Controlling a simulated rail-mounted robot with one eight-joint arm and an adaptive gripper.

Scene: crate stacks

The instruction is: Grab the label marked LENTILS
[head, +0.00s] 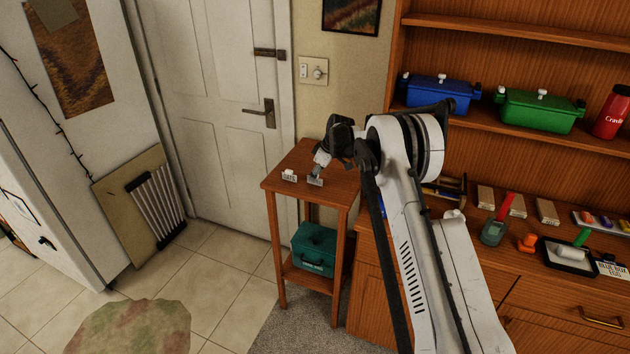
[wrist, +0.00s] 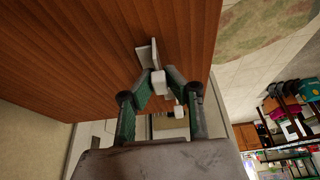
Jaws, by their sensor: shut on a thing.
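Two small white labels stand on top of the small wooden side table (head: 350,187). The left label (head: 289,178) seems to read OATS. The right label (head: 315,182) has lettering too small to read surely. My gripper (head: 318,168) reaches down to the right label and is shut on it. In the wrist view my gripper (wrist: 158,84) has its green-padded fingers on the white block of the held label (wrist: 148,54), close to the wooden top. Another white block, seemingly of the other label (wrist: 179,111), shows just past the fingers.
A green box (head: 314,248) sits on the side table's lower shelf. The door (head: 225,100) is behind. At right, a wooden shelf unit holds a blue box (head: 438,92), a green lidded box (head: 540,111) and several small items. My arm crosses in front of it.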

